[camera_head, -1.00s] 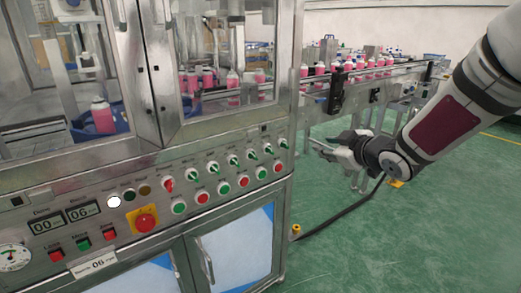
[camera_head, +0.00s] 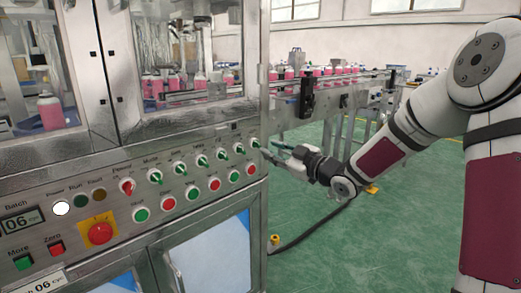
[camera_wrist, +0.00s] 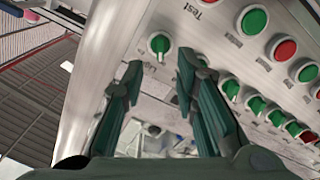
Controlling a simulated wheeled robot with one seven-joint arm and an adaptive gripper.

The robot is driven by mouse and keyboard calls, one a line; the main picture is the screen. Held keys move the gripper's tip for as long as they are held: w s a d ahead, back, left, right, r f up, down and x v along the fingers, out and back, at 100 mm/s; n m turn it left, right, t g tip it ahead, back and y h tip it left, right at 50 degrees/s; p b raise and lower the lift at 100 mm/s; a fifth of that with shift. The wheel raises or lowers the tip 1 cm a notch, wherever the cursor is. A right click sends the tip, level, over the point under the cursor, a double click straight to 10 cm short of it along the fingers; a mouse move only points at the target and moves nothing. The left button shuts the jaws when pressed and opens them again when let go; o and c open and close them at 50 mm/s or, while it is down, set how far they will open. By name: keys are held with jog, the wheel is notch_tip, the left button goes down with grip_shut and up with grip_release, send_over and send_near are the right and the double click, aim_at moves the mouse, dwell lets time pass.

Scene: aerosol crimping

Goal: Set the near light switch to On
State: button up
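A row of rotary knobs runs along the machine's control panel (camera_head: 110,215). The rightmost green knob (camera_head: 254,142) is at the panel's right end; it appears as the green knob (camera_wrist: 160,44) nearest my fingertips in the wrist view. Its label is too blurred to read for certain, so I cannot confirm that it is the light switch. My gripper (camera_head: 264,150) is beside the panel's right end. In the wrist view my gripper (camera_wrist: 159,66) is open, with its dark green fingers apart and nothing between them. The knob lies just beyond the tips, apparently untouched.
Other green knobs (camera_wrist: 230,88) and a row of push buttons (camera_wrist: 285,49) lie close to the right finger. A red emergency knob (camera_head: 100,233) is at the left. A conveyor with pink bottles (camera_head: 345,70) stands behind my arm. Green floor is open at right.

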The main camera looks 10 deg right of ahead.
aim_at(259, 144)
jog(key=b+x, duration=0.1)
jog(key=x, duration=0.5)
grip_shut()
